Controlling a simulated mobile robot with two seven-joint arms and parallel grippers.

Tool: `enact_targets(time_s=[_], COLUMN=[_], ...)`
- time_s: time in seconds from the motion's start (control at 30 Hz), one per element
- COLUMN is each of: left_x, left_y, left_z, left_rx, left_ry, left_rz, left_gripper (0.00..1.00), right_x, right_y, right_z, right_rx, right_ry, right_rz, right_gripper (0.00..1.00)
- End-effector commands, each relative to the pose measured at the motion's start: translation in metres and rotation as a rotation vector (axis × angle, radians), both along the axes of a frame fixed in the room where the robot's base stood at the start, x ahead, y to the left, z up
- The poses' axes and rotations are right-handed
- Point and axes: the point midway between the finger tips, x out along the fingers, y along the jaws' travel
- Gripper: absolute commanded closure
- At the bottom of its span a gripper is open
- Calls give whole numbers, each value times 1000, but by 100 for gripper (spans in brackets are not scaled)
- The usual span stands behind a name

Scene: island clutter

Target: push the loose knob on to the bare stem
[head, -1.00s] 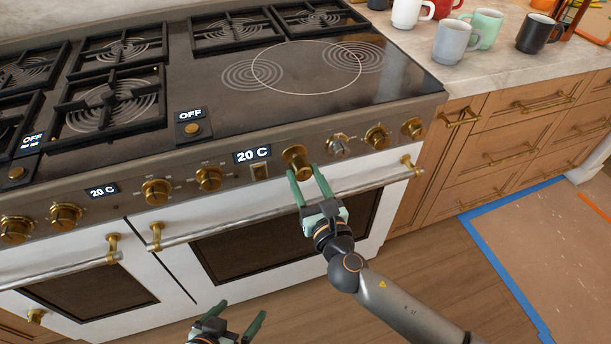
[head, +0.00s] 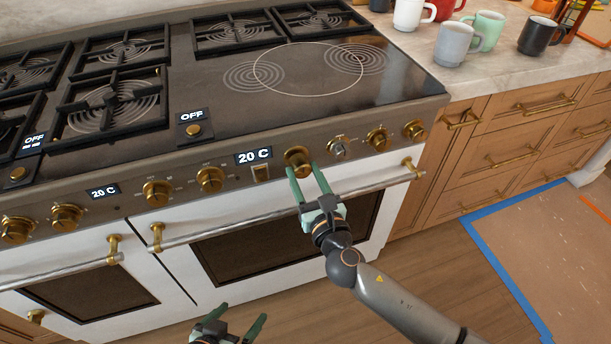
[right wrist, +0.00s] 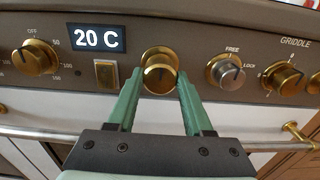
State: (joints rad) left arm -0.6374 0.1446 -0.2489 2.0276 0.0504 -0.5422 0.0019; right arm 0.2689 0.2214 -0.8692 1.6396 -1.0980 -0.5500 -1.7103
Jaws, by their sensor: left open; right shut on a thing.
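The loose brass knob (head: 297,157) is at the oven's front panel, just right of the 20 C display. My right gripper (head: 305,169) is shut on it, one green finger on each side. In the right wrist view the knob (right wrist: 160,76) sits between the fingertips (right wrist: 160,88), in line with a round brass collar (right wrist: 160,54) behind it. No bare stem shows; the place behind the knob is hidden, and I cannot tell whether the knob is seated. My left gripper (head: 236,326) is open and empty, low in front of the oven.
A silver FREE/LOCK knob (head: 339,147) and brass knobs (head: 377,138) are to the right on the panel. A brass rocker switch (head: 261,173) is close on the left. The oven handle (head: 260,208) runs below the gripper. Several mugs (head: 454,44) stand on the counter.

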Motion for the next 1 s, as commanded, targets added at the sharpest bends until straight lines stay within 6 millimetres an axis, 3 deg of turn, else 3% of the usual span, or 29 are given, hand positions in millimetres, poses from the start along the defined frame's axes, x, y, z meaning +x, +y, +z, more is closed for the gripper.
enact_targets(time_s=[0.37, 0.4, 0.67, 1.0], left_x=[0, 0, 0, 0], left_y=[0, 0, 0, -1], left_z=[-1, 0, 0, 1], left_rx=[0, -1, 0, -2], left_ry=[0, 0, -1, -3], left_rz=[0, 1, 0, 0], left_gripper=[0, 0, 0, 0], right_x=[8, 7, 7, 5], right_y=[3, 3, 2, 2], right_z=[1, 1, 1, 0], right_rx=[1, 1, 1, 1], right_ry=[-1, -1, -1, 1], right_rz=[0, 0, 0, 0], right_gripper=[100, 44, 15, 14])
